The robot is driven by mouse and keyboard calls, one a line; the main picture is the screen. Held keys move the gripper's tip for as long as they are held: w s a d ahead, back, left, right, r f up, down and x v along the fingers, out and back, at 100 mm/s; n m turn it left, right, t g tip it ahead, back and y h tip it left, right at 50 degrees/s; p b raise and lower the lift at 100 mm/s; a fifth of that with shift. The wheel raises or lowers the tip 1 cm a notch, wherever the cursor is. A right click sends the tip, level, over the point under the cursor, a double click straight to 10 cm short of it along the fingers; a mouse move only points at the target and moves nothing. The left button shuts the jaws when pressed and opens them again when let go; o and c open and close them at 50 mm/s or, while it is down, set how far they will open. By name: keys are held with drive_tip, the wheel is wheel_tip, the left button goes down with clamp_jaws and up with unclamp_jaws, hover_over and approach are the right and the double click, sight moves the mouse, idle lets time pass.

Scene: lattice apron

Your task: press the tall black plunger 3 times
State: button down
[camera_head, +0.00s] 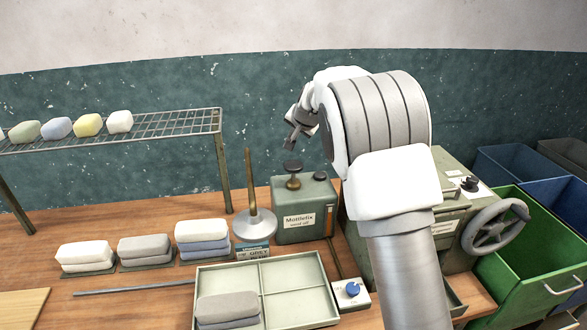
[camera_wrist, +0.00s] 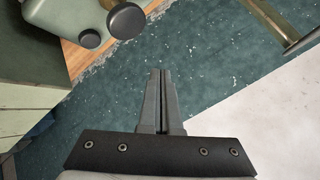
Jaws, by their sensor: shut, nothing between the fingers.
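The tall plunger has a round black cap (camera_head: 292,166) on a brass stem, standing on top of a green box (camera_head: 292,232) labelled Mottlefix. Its cap also shows at the top of the wrist view (camera_wrist: 127,20), left of the fingers. A lower black cap (camera_head: 320,176) sits on the same box to the right and shows in the wrist view too (camera_wrist: 89,38). My gripper (camera_head: 288,146) is shut and empty, and appears just above the tall cap in the head view with a gap between them. In the wrist view its fingers (camera_wrist: 160,73) are together, not touching the plunger.
A metal cone with an upright rod (camera_head: 254,222) stands left of the box. A wire rack (camera_head: 180,123) with bars of soap is at the left. A divided tray (camera_head: 305,303) and a blue-knobbed switch (camera_head: 352,292) lie in front. A handwheel machine (camera_head: 495,226) stands right.

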sight(294, 167)
wheel_tip(294, 167, down, 7)
drive_tip(key=b, duration=0.4)
drive_tip(key=shift+r, duration=0.15)
drive_tip(key=shift+b, duration=0.35)
idle(1.4)
drive_tip(key=shift+f, duration=0.4)
drive_tip(key=shift+s+f+b, duration=0.1)
drive_tip(key=shift+f+b, duration=1.55)
drive_tip(key=shift+f, duration=0.2)
idle(1.1)
drive_tip(key=shift+r, duration=0.1)
drive_tip(key=shift+r+p, duration=1.65)
drive_tip(key=shift+r, duration=0.45)
drive_tip(key=shift+r, duration=0.1)
drive_tip(key=shift+r+p, duration=1.85)
drive_tip(key=shift+r, duration=0.6)
